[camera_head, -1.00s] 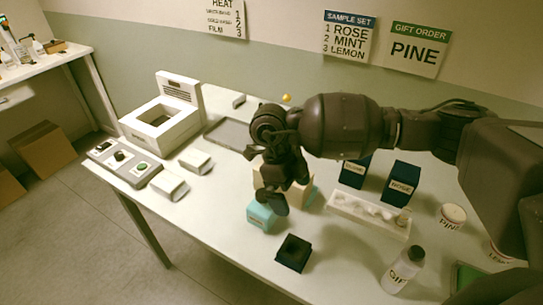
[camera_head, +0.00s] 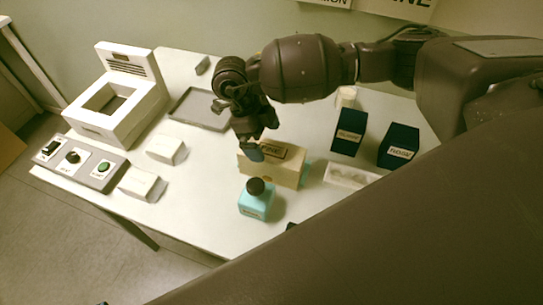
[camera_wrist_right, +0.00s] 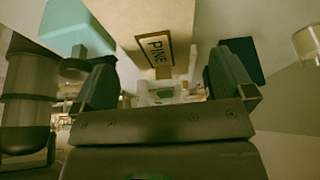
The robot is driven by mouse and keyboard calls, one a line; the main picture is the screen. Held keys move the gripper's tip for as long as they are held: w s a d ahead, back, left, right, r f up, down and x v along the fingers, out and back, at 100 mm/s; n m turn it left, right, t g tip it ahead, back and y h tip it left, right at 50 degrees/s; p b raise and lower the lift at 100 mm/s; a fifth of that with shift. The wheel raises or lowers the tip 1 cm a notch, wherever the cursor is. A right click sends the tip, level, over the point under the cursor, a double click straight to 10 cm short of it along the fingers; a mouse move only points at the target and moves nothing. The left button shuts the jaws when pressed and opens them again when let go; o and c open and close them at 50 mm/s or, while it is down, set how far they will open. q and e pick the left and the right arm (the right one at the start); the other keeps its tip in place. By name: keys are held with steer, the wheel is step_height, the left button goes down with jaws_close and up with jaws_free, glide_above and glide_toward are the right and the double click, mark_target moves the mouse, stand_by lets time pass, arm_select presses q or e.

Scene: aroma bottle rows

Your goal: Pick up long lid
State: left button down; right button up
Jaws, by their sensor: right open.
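No piece is marked as the long lid, and I cannot tell for sure which it is. A long cream box (camera_head: 283,175) with a PINE label stands in the middle of the table. In the right wrist view the PINE label (camera_wrist_right: 157,50) shows between the fingers. My right gripper (camera_head: 254,143) is just above the box's left end and partly hides it. It is open in the right wrist view (camera_wrist_right: 165,80), with nothing held between its fingers. A teal bottle (camera_head: 254,207) with a black cap stands in front of the box. My left gripper is out of view.
Two navy boxes (camera_head: 349,131) (camera_head: 398,149) and a pale tray (camera_head: 350,175) are on the right. Two white blocks (camera_head: 166,149) (camera_head: 142,184), a grey tray (camera_head: 200,109), a white machine (camera_head: 122,63) and a button panel (camera_head: 80,160) are on the left. My dark arm covers the lower right.

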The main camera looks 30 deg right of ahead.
mark_target(268, 149)
steer(key=shift+a+p+x, duration=0.1)
steer(key=shift+p+x, duration=0.15)
steer(key=shift+x, duration=1.4)
steer(key=shift+a+p+x, duration=0.15)
steer(key=shift+p+x, duration=0.1)
steer(key=shift+x, duration=1.35)
steer(key=shift+f, duration=0.1)
steer(key=c, duration=0.8)
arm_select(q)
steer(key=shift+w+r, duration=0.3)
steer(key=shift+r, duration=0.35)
arm_select(e)
steer(key=shift+w, duration=0.1)
steer(key=shift+c, duration=0.5)
